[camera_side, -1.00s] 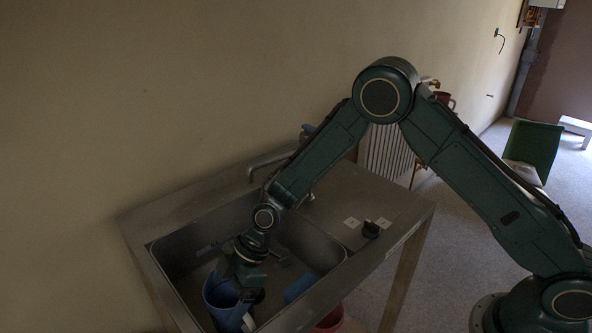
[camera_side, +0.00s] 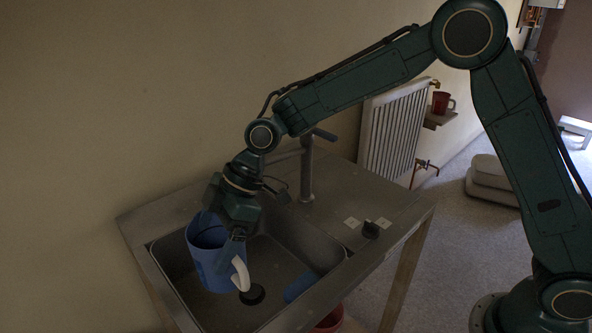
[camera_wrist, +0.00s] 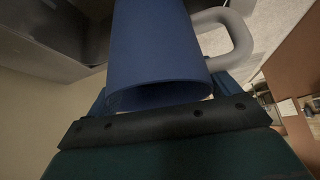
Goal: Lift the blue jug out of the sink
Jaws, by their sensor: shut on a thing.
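The blue jug (camera_side: 205,256) with a pale handle (camera_side: 240,274) hangs from my gripper (camera_side: 232,240) over the left part of the steel sink (camera_side: 293,222). It is slightly tilted, and its rim is above the sink's edge. Whether its bottom clears the sink's edge is hard to tell. My gripper is shut on the jug's wall, near the handle side. In the wrist view the jug (camera_wrist: 155,45) fills the middle, its handle at upper right, with my gripper's dark bar (camera_wrist: 170,124) across the bottom.
A blue item (camera_side: 300,287) lies in the sink's right side, near the dark drain (camera_side: 253,294). A tap (camera_side: 307,170) stands behind the basin. A black knob (camera_side: 371,229) is on the right counter. A wall is close behind; a radiator (camera_side: 392,128) stands farther back.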

